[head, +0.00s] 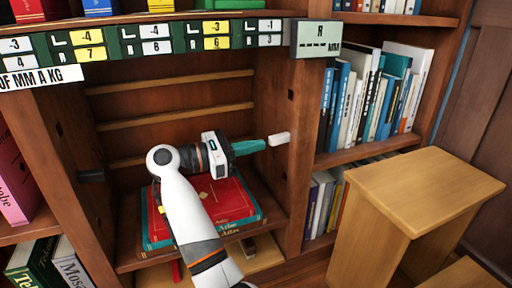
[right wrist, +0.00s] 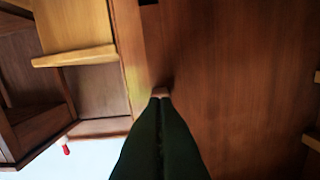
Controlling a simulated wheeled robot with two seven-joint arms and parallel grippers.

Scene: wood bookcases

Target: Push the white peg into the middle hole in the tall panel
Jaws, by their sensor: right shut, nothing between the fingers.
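The white peg (head: 279,139) sticks out of the inner face of the tall panel (head: 297,150) at the right of the open bay, level with the middle hole, which it hides. My right gripper (head: 263,144) is shut and empty. Its green fingers point at the peg's outer end; touching or a small gap, I cannot tell. In the right wrist view the shut fingers (right wrist: 160,98) reach toward the peg (right wrist: 161,91), of which only a small pale end shows past the tips. A dark hole (head: 291,95) shows higher in the panel. My left gripper is not in view.
Red books (head: 215,200) lie on the bay's shelf below my right arm. A label strip (head: 150,40) and a grey display (head: 316,38) hang along the top. A wooden step stool (head: 430,180) stands at the right. The bay's left panel has a dark peg (head: 92,175).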

